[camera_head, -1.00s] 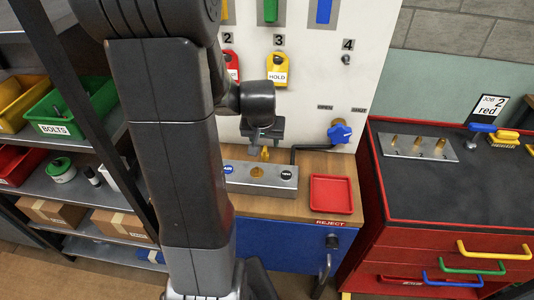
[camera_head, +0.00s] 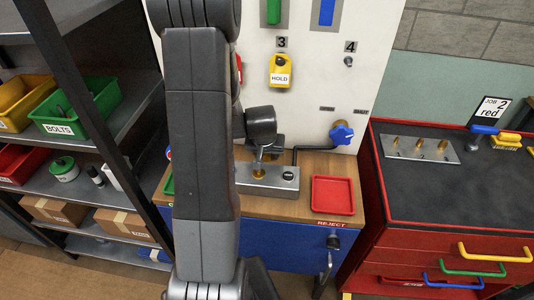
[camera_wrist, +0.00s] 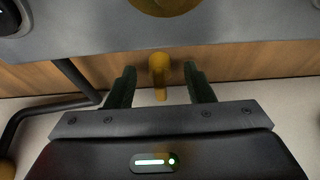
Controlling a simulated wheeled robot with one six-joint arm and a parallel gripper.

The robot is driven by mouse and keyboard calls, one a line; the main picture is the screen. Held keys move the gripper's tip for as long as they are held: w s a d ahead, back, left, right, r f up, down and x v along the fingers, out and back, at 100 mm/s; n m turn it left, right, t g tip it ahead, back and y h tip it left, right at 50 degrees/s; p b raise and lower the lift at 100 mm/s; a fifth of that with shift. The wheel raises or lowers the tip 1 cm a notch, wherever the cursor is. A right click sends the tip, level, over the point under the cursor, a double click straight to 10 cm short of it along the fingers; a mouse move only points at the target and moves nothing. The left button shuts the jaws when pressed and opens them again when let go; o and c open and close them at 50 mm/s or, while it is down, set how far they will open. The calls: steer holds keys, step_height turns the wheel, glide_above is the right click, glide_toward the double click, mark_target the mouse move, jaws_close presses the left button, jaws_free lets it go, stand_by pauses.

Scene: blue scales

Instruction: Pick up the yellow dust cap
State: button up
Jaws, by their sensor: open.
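A small yellow piece that looks like the dust cap (camera_wrist: 159,68) sits between the two fingers of my gripper (camera_wrist: 160,84) in the wrist view. It has a round head and a narrow stem. The fingers are open, with a gap on each side of it. In the head view my gripper (camera_head: 262,155) is low over the back of the grey metal block, and I cannot pick out the cap there. A brass round fitting (camera_head: 258,174) is on the block's top; its edge also shows at the top of the wrist view (camera_wrist: 165,5).
The grey block (camera_head: 278,184) stands on the wooden bench beside a red reject tray (camera_head: 332,195). A dark pipe (camera_head: 297,152) and blue valve handle (camera_head: 341,133) are close behind. The pale panel (camera_head: 310,95) with a yellow padlock (camera_head: 282,70) rises at the back.

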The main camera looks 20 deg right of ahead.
steer(key=shift+f, duration=0.15)
jaws_close()
